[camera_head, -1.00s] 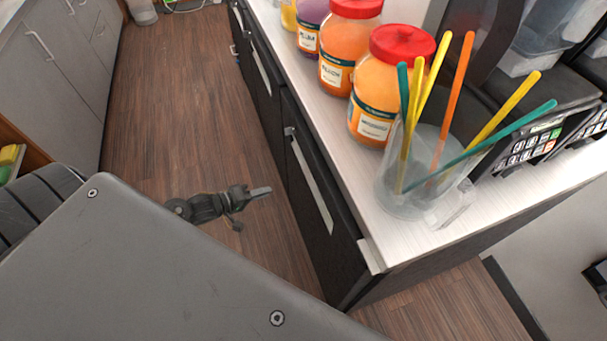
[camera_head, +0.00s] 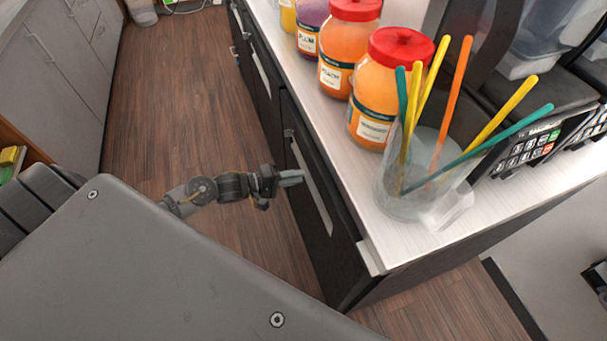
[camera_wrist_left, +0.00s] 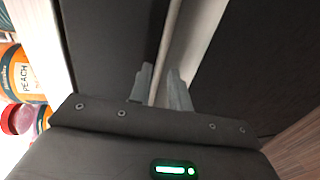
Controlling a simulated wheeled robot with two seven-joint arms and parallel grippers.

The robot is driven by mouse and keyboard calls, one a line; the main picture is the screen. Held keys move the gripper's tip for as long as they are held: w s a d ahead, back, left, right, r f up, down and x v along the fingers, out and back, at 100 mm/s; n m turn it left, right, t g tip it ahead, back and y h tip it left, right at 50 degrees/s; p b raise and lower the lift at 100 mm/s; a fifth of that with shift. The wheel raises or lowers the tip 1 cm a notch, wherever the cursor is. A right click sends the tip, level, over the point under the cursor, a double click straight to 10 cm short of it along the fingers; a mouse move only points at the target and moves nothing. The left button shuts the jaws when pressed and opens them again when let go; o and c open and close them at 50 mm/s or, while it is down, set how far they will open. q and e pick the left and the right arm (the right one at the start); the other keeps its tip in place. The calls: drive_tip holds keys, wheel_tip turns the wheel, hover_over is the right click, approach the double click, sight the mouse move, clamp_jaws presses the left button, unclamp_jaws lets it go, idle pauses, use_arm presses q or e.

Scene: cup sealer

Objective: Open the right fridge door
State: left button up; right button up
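The right fridge door (camera_head: 335,250) is the dark front at the near end of the counter, with a long silver handle (camera_head: 312,188). It looks closed. My left gripper (camera_head: 292,178) is beside this handle in the head view, its fingers pointing at the door. In the left wrist view the gripper (camera_wrist_left: 160,82) has its two fingers apart, and a thin pale edge of the handle (camera_wrist_left: 166,45) runs up from between them. I cannot tell whether either finger touches it. My right gripper does not show.
The white countertop (camera_head: 385,235) above the door holds a clear cup (camera_head: 400,205) of colored sticks, several red-lidded jars (camera_head: 372,120) and a black machine (camera_head: 525,150). The wooden floor (camera_head: 170,90) left of the fridge is clear, with grey cabinets (camera_head: 60,80) across it.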

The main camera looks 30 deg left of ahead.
use_arm(q)
drive_tip(key=shift+x, duration=1.6)
clamp_jaws()
